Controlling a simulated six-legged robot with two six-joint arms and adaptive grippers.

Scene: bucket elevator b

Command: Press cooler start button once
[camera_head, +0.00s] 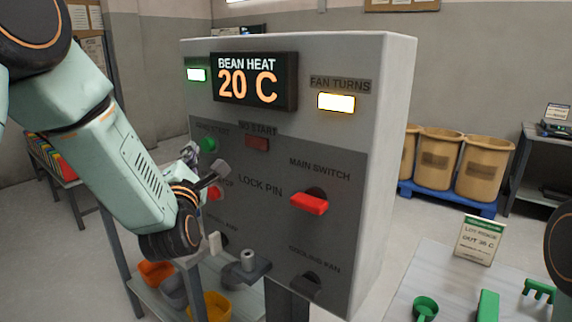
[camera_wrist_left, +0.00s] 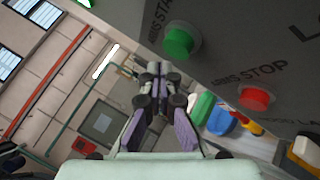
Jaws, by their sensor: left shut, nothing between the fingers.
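A round green button (camera_head: 207,145), its label ending in START, is on the left of the grey control panel; it also shows in the left wrist view (camera_wrist_left: 178,42). A red button labelled STOP (camera_head: 214,194) sits below it, and shows in the left wrist view (camera_wrist_left: 254,98). My left gripper (camera_head: 190,153) is shut and empty, at the panel's left side close to the green button. In the left wrist view its fingertips (camera_wrist_left: 157,70) lie left of and below the green button, not over it. Whether they touch the panel is unclear. My right gripper is out of view.
The panel has a display (camera_head: 255,80) reading BEAN HEAT 20 C, a lit FAN TURNS lamp (camera_head: 337,102), a dark NO START lamp (camera_head: 257,143) and a red main switch (camera_head: 309,203). A pale table (camera_head: 400,300) with green items stands at right. Tan bins (camera_head: 436,158) stand behind.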

